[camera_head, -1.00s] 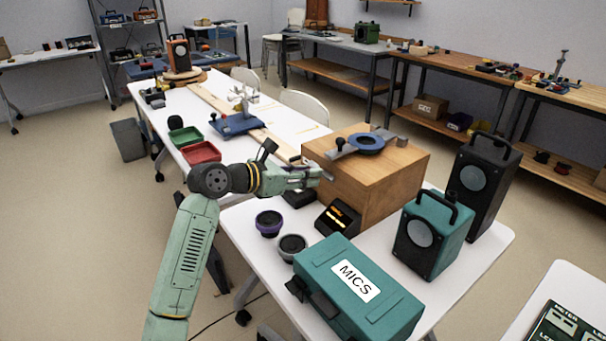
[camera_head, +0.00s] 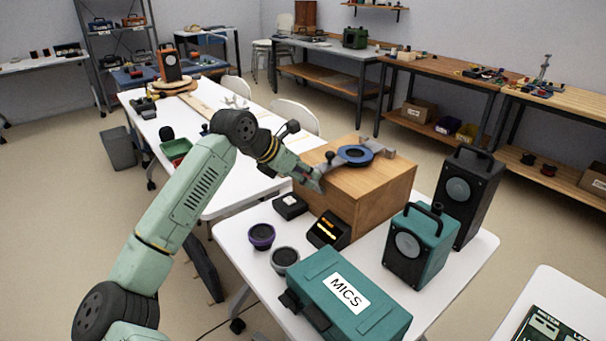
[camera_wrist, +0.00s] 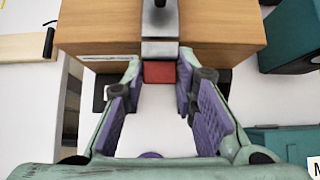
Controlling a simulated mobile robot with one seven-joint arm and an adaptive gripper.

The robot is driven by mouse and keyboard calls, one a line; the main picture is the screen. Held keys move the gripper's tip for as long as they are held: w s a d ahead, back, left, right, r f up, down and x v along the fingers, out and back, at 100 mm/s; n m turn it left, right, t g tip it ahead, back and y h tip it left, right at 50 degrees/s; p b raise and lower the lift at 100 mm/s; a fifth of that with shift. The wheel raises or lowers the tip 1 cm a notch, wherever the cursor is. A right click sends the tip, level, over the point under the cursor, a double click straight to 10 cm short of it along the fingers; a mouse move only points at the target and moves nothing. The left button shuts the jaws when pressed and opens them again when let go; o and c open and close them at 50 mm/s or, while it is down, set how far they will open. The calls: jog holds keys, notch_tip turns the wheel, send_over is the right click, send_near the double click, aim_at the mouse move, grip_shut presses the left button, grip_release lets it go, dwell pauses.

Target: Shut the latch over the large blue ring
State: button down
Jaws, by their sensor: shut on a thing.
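The large blue ring (camera_head: 355,155) lies flat on top of a wooden box (camera_head: 372,192). A grey metal latch piece (camera_head: 333,164) with a black knob (camera_head: 329,155) lies to its left and reaches the box's left edge; a grey block sits behind the ring. In the wrist view the grey piece (camera_wrist: 160,48) ends in a red tab (camera_wrist: 159,72) at the box edge. My gripper (camera_head: 317,182) is at that edge. Its fingertips (camera_wrist: 159,74) stand on either side of the red tab, shut on it. The ring is out of the wrist view.
On the white table stand a teal MICS case (camera_head: 345,295), a teal speaker (camera_head: 415,247), a black speaker (camera_head: 467,198), two round pots and a small lit device (camera_head: 328,230). A black box (camera_head: 290,205) lies close below my gripper. A second long table is behind.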

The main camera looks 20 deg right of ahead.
jog(key=shift+r, duration=0.1)
jog(key=c, duration=1.3)
grip_release()
jog(key=v, duration=1.2)
jog(key=shift+s, duration=0.1)
jog(key=shift+c, duration=0.5)
